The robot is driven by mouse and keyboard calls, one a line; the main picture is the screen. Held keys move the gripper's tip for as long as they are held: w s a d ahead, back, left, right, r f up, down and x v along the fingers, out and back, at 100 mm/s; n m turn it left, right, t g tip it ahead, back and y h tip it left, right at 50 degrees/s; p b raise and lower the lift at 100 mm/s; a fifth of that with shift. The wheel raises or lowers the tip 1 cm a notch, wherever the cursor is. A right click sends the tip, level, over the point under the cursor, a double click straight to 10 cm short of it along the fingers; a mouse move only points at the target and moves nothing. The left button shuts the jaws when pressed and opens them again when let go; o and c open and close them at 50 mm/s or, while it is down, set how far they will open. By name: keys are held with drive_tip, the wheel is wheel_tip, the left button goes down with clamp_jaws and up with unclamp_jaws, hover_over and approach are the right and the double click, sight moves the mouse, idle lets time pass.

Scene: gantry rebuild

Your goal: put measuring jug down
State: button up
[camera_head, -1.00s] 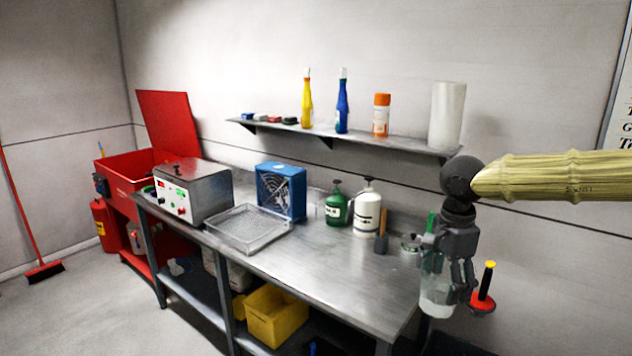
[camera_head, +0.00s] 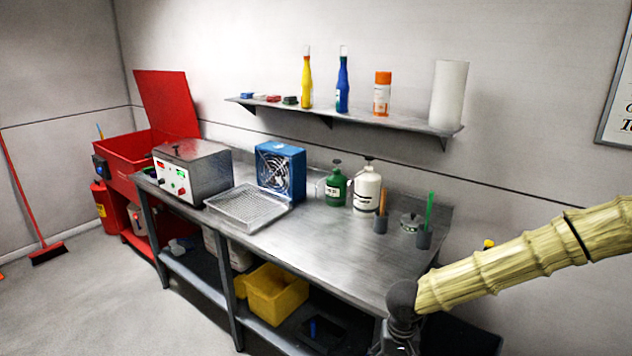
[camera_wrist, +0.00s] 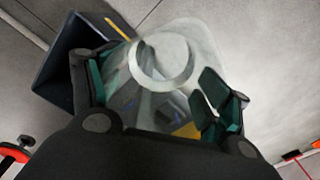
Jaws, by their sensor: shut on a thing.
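The clear measuring jug (camera_wrist: 165,50) fills the middle of the wrist view, and I see the floor and other things through it. My gripper (camera_wrist: 152,92) is shut on it, with the teal finger pads on either side of the jug. In the head view my gripper's wrist (camera_head: 402,335) is low at the bottom edge, in front of the bench's right end. The fingers are cut off there, and I cannot clearly make out the jug in that view. The steel bench top (camera_head: 330,250) is below and to the left of the shelf's right end.
The bench's front right area is clear. Brush pots (camera_head: 424,238), a white bottle (camera_head: 367,187), a green bottle (camera_head: 336,187), a blue fan (camera_head: 280,172) and a wire basket (camera_head: 248,205) stand farther back or left. A dark bin (camera_wrist: 70,65) shows in the wrist view.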

drive_tip(key=shift+s+a+f+n, duration=0.25)
drive_tip(key=shift+s+f+n, duration=0.1)
drive_tip(key=shift+f, duration=0.3)
drive_tip(key=shift+s+a+f+n, duration=0.25)
drive_tip(key=shift+s+f+n, duration=0.1)
drive_tip(key=shift+f, duration=0.25)
